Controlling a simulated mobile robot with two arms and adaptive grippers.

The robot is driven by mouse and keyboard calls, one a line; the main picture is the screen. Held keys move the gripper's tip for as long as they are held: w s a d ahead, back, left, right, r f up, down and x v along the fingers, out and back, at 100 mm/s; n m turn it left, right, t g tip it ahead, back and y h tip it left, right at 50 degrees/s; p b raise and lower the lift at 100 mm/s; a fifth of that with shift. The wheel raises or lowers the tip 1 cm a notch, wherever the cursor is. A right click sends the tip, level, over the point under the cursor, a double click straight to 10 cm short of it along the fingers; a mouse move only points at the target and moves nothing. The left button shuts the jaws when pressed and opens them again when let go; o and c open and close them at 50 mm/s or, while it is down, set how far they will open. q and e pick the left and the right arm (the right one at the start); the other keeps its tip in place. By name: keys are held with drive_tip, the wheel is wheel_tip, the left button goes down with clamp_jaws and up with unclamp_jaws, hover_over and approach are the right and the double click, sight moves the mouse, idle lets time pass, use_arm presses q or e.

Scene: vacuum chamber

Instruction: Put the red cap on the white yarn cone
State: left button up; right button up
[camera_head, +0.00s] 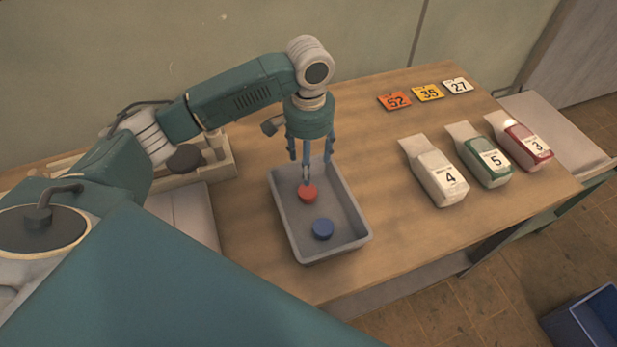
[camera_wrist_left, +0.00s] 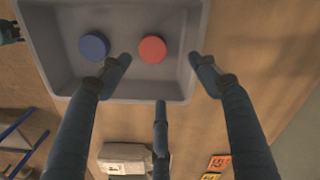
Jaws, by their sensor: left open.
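The red cap (camera_head: 308,194) lies in a grey tray (camera_head: 283,223) on the table, beside a blue cap (camera_head: 323,229). My left gripper (camera_head: 307,172) is open and empty above the tray, pointing down, over the red cap. In the left wrist view, the red cap (camera_wrist_left: 152,49) lies beyond the spread fingers (camera_wrist_left: 160,75), between the two outer ones and apart from them. A white package marked 4 (camera_head: 437,178) stands at the right of the table; no plain cone shape is clear on it. My right gripper is not seen for certain.
A green package marked 5 (camera_head: 487,163) and a red one marked 3 (camera_head: 523,143) stand beside the white one. Number cards (camera_head: 427,93) lie behind them. The table between tray and packages is clear. A blue bin (camera_head: 590,322) is on the floor at lower right.

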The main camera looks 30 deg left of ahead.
sight(308, 190)
use_arm(q)
drive_tip(key=f, duration=0.3)
drive_tip(key=shift+s+f+p, duration=0.3)
drive_tip(key=shift+s+f, duration=0.05)
drive_tip(key=shift+s, duration=0.05)
drive_tip(key=shift+f, duration=0.25)
drive_tip(key=f, duration=0.1)
drive_tip(key=f+p, duration=0.1)
drive_tip(key=f, duration=0.1)
drive_tip(key=f+p, duration=0.1)
drive_tip(key=shift+s+d+f, duration=0.15)
drive_tip(key=shift+s+d, duration=0.05)
drive_tip(key=shift+d, duration=0.05)
drive_tip(key=shift+f, duration=0.5)
drive_tip(key=c, duration=0.8)
drive_tip(key=shift+c, duration=0.6)
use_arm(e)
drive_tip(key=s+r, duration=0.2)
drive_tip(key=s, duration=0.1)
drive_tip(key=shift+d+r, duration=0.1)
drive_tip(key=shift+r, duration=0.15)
